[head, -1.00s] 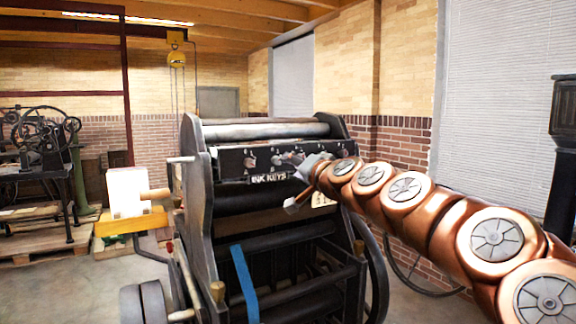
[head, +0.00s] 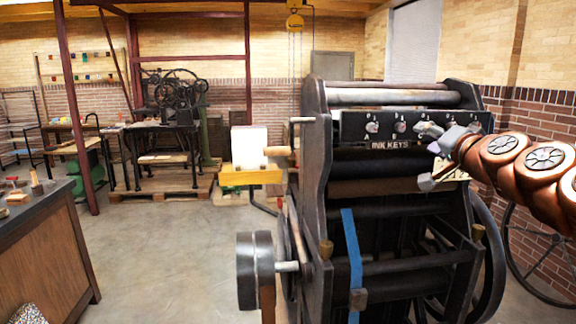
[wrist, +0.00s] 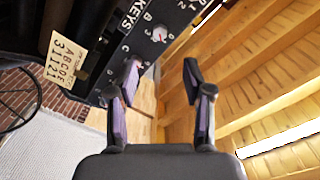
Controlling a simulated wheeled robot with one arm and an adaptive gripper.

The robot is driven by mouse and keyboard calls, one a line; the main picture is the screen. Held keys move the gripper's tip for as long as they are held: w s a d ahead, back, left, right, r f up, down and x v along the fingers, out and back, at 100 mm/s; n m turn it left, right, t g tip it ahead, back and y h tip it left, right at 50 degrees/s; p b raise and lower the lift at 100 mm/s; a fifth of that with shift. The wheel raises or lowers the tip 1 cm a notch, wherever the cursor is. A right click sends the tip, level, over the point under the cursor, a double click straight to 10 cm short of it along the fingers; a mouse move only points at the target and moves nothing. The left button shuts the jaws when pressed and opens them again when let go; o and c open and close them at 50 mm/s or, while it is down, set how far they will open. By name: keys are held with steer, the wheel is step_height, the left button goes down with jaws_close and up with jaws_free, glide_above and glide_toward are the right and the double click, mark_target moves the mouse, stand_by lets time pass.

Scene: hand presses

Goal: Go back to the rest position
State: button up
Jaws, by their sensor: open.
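My gripper (head: 432,157) is in front of the right end of the black ink-key panel (head: 385,143) on the hand press (head: 316,190). Its fingers are spread and nothing is between them. In the wrist view my gripper (wrist: 161,76) is also open and empty, with the ink-key panel (wrist: 135,48) beyond its left finger. Small knobs with pointers (wrist: 159,34) sit on that panel. My gripper hides part of the panel's right end in the head view. I cannot tell whether it touches the panel.
A flywheel (head: 487,250) is at the press's right side. A white block on a yellow stand (head: 249,178) is left of the press. A workbench (head: 45,245) is at the left edge. Open concrete floor (head: 165,265) lies between bench and press.

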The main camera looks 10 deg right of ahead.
steer(key=a+f+n+g+y, duration=0.2)
steer(key=a+f+n, duration=0.15)
steer(key=a, duration=0.45)
steer(key=a+f+n+g+y, duration=0.2)
steer(key=a+f+y, duration=0.15)
steer(key=a, duration=0.55)
steer(key=s+a+f+n+g+p, duration=0.1)
steer(key=s+a+f+n+g, duration=0.2)
steer(key=s+a+f+g, duration=0.5)
steer(key=s+a+f+n+g+p, duration=0.15)
steer(key=s+a+f, duration=0.35)
steer(key=s+f, duration=0.65)
steer(key=s+d+f+g+h, duration=0.1)
steer(key=s+f+g+h, duration=0.1)
steer(key=s, duration=0.5)
steer(key=s+d+f+n+g+h, duration=0.1)
steer(key=s+d+f+g, duration=0.1)
steer(key=s+f+g, duration=0.2)
steer(key=s+f, duration=0.2)
steer(key=s, duration=0.2)
steer(key=shift+s+d+f+h, duration=0.15)
steer(key=shift+d+f+h, duration=0.1)
steer(key=shift+f+h, duration=0.1)
